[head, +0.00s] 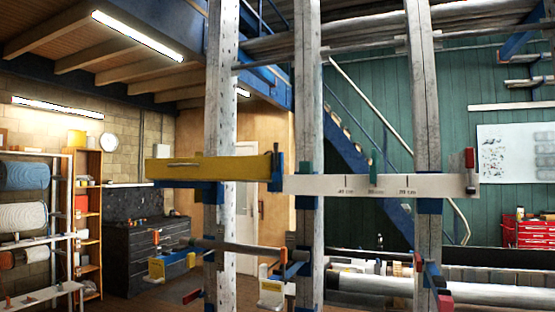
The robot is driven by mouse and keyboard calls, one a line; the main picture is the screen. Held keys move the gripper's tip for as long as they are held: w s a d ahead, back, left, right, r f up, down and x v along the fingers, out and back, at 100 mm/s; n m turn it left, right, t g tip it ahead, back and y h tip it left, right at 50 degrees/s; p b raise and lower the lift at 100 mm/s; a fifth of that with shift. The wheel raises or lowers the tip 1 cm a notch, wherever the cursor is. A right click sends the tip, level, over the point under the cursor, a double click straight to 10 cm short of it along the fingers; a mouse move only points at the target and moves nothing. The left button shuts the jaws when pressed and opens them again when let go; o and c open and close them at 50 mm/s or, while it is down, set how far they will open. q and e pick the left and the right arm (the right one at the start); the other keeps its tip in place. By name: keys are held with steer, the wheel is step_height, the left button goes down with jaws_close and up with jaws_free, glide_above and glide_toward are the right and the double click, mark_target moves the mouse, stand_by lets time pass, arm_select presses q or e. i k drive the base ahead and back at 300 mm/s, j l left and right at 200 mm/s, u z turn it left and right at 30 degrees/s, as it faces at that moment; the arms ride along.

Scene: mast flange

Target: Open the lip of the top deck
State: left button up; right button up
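The top deck runs across the uprights at mid-height. Its left front is a yellow panel (215,168) with a slim bar on its face. Its right front is a white strip (330,185) with dark marks. A dark blue piece (276,170) stands where the two meet. A green tab (373,168) rises above the white strip, and a red piece (470,160) is at its right end. I cannot tell which panel is the lip or whether it is open. Neither of my grippers shows in the head view.
Three tall worn uprights (309,120) stand close in front. Lower arms with yellow-fronted (156,268) and red-tipped (445,302) pieces stick out below the deck. White pipes (370,283) lie low right. Roll shelves (22,215), a dark cabinet (145,250) and a red toolbox (530,232) stand behind.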

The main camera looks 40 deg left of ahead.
mark_target(243, 168)
steer(key=u, duration=1.65)
